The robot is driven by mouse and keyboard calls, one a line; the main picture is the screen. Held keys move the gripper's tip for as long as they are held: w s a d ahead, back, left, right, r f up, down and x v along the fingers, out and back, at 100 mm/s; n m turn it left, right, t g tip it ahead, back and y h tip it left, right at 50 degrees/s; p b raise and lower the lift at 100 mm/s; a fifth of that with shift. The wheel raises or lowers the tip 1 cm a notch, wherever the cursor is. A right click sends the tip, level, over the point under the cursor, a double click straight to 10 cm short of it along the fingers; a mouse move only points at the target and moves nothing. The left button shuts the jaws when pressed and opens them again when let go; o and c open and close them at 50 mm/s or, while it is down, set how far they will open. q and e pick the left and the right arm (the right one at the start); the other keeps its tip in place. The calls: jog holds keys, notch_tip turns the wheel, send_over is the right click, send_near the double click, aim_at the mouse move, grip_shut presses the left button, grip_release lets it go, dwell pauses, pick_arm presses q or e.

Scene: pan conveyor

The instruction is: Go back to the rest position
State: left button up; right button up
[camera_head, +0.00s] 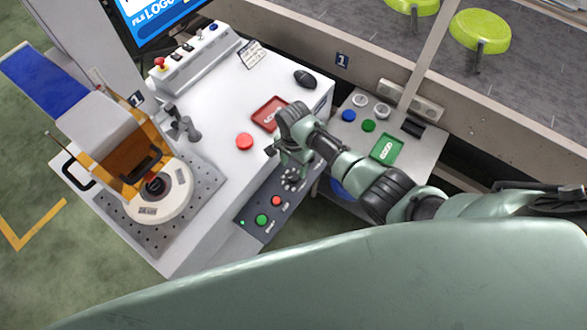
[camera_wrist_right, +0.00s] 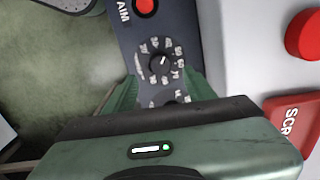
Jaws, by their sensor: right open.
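My right gripper (camera_head: 287,162) is open above the dark control panel (camera_head: 254,225) on the front of the white machine table. In the right wrist view the fingers (camera_wrist_right: 165,92) point down at the panel, with nothing visibly held between them. A dial knob (camera_head: 291,178) with printed numbers lies just below the gripper; in the right wrist view a dial (camera_wrist_right: 160,62) shows just beyond the fingers, and another is partly hidden by the gripper body. Whether the fingers touch the panel cannot be told. My left gripper is not in view.
A red button (camera_head: 244,141) and a red tray (camera_head: 270,114) are on the white table beside the gripper. A green tray (camera_head: 387,149) and several coloured buttons lie on the grey table at right. A mouse (camera_head: 306,79) and a dark conveyor (camera_head: 500,80) are farther back.

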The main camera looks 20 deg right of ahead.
jog(key=shift+r, duration=0.95)
